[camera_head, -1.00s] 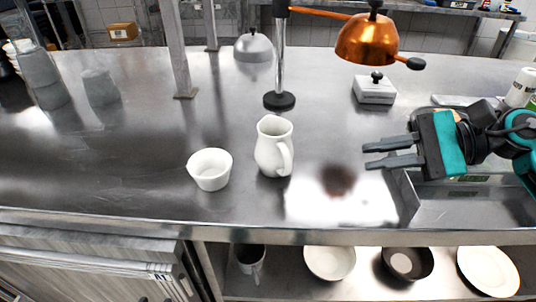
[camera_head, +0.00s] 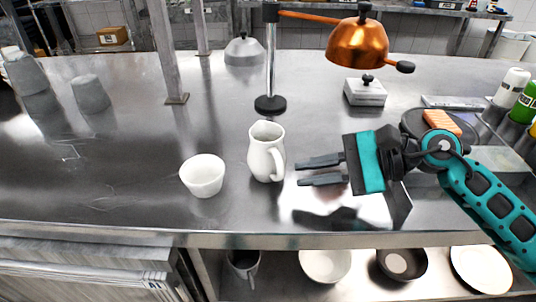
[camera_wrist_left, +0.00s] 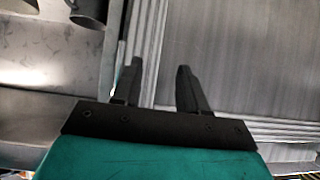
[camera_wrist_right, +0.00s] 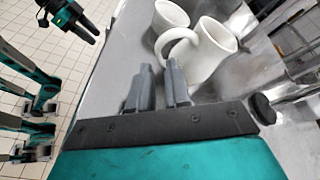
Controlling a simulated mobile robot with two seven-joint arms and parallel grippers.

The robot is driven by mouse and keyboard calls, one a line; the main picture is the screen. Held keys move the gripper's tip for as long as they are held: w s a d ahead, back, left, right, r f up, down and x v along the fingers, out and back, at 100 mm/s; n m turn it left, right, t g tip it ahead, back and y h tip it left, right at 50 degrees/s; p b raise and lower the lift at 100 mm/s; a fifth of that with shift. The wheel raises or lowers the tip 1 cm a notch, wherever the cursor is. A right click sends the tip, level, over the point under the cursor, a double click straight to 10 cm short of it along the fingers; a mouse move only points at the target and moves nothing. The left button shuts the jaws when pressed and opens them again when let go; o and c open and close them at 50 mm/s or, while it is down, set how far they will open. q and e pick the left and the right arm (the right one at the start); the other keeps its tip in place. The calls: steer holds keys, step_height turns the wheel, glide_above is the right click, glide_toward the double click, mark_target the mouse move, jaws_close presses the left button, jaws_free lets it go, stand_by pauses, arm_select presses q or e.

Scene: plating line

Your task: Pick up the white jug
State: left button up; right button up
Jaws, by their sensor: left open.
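The white jug (camera_head: 262,155) stands upright on the steel counter (camera_head: 110,180) in the head view, its handle turned right. It also shows in the right wrist view (camera_wrist_right: 213,50), beyond the fingertips, with its handle toward them. My right gripper (camera_head: 299,172) is open and empty, its fingers pointing left at the jug from a short distance to its right. It also shows at the bottom of the right wrist view (camera_wrist_right: 160,70). My left gripper (camera_wrist_left: 158,64) is open and empty in the left wrist view, and it is outside the head view.
A white bowl (camera_head: 203,178) stands just left of the jug. A white lidded box (camera_head: 365,92) stands behind the right gripper. Dishes sit on the shelf below. The counter's left side is mostly clear.

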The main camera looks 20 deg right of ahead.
mark_target(270, 160)
steer(key=shift+x, duration=1.8)
jaws_close()
steer(key=shift+r, duration=0.15)
